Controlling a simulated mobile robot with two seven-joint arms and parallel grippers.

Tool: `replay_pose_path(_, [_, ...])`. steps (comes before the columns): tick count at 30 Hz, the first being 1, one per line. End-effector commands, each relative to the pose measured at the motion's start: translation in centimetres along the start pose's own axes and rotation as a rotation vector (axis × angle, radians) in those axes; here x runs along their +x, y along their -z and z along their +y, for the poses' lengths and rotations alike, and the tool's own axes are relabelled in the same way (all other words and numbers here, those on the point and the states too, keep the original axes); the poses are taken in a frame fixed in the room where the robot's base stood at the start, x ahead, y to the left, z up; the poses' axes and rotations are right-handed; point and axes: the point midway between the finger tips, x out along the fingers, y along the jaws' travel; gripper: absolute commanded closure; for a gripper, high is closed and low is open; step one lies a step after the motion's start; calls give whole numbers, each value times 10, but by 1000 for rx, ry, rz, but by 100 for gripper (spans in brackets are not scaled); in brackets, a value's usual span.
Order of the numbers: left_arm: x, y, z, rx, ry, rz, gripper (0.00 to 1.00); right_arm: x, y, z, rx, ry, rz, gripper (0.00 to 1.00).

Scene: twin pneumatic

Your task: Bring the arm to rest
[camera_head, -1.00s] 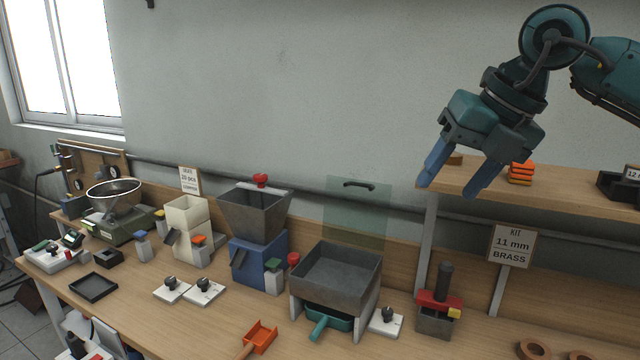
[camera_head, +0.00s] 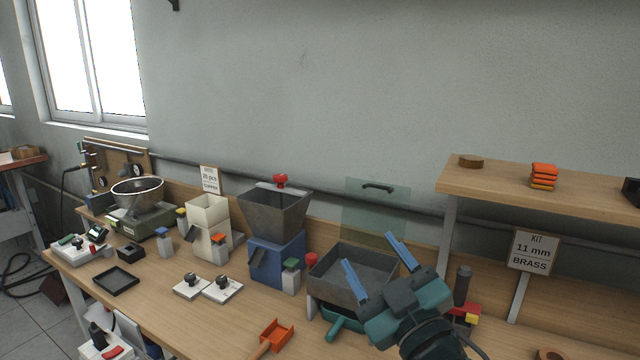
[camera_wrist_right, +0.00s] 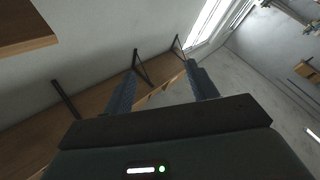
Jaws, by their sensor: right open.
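My right gripper (camera_head: 373,262) is in the lower right of the head view, in front of the grey tray (camera_head: 334,262) on the bench. Its two blue fingers are spread apart and point up, with nothing between them. In the right wrist view the same fingers (camera_wrist_right: 162,82) stand apart and empty, with wall, shelf brackets and a window beyond them. The arm hides the right part of the tray and part of the red and black press (camera_head: 463,287). My left gripper does not show.
The bench (camera_head: 190,325) carries a blue hopper machine (camera_head: 272,258), a cream dispenser (camera_head: 207,240), a scale with a bowl (camera_head: 138,193) and an orange scoop (camera_head: 276,333). A shelf (camera_head: 560,193) with orange pieces (camera_head: 543,176) juts out at right. The wall space above is clear.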

Motion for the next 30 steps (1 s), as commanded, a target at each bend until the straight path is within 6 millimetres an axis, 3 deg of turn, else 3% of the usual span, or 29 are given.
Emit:
replay_pose_path(1, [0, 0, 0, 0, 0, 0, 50, -21, -37, -3, 74, -19, -159, 42])
replay_pose_path(3, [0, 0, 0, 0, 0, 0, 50, -51, -81, -7, 148, -33, -363, 42])
replay_pose_path(6, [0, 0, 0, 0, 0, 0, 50, -105, -135, -20, 239, -27, -640, 42])
replay_pose_path(10, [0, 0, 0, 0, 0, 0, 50, -177, -178, -40, 325, 7, -940, 42])
replay_pose_path(16, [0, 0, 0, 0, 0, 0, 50, -260, -203, -62, 407, 71, -1238, 42])
replay_pose_path(25, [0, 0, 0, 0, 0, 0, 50, -356, -204, -86, 494, 171, -1552, 42])
replay_pose_path(26, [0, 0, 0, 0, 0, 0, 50, -364, -203, -89, 501, 181, -1576, 42])
replay_pose_path(30, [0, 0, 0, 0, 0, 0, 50, -347, -223, -99, 496, 171, -1479, 42])
